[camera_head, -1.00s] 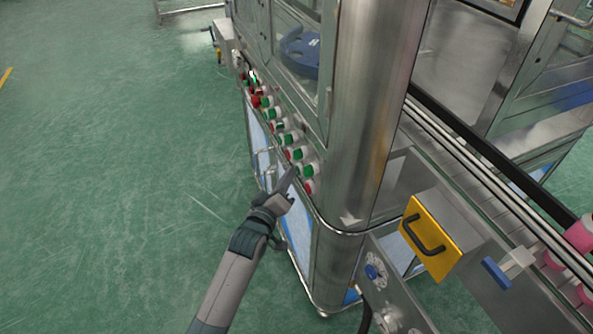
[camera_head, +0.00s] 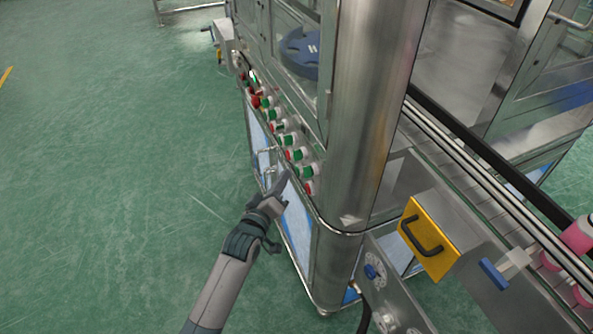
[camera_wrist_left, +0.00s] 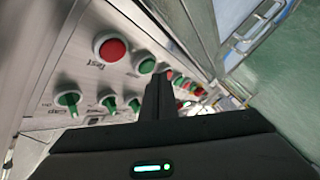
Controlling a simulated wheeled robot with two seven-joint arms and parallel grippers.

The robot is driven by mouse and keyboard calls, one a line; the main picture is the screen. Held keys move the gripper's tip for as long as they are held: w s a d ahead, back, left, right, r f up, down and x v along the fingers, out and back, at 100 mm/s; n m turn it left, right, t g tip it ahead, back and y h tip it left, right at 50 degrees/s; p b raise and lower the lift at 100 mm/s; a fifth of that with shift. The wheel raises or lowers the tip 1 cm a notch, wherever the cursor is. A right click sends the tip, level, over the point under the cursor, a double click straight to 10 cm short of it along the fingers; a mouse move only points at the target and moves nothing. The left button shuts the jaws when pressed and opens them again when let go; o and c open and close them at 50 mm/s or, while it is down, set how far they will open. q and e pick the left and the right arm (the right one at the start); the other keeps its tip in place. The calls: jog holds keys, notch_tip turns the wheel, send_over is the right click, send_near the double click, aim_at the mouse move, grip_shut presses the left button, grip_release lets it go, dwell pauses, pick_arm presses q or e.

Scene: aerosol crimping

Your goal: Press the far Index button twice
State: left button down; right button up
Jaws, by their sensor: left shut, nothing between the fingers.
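A slanted metal panel on the machine's side carries a row of green and red buttons, among them a green one (camera_head: 306,172) and a red one (camera_head: 309,187) at the near end. More lie toward the far end, such as a green one (camera_head: 268,115). Their labels are too small to read in the head view, so I cannot tell which is the far Index button. My left gripper (camera_head: 288,175) is shut and empty, beside the panel's near end. In the left wrist view its fingers (camera_wrist_left: 158,96) partly hide the button row; a red button (camera_wrist_left: 111,49) and green switches (camera_wrist_left: 67,100) show.
A steel corner post (camera_head: 365,120) rises right of the panel. A yellow box with a black handle (camera_head: 428,238) and a conveyor stand further right. Pipe handles (camera_head: 267,150) stick out below the panel. The green floor (camera_head: 110,180) at left is clear.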

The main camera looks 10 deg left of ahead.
pick_arm(q)
jog(key=shift+s+a, duration=0.1)
jog(key=s+a, duration=0.1)
jog(key=a+p, duration=0.1)
jog(key=s+a+p, duration=0.1)
jog(key=a, duration=0.1)
jog(key=shift+s, duration=0.35)
dwell(1.1)
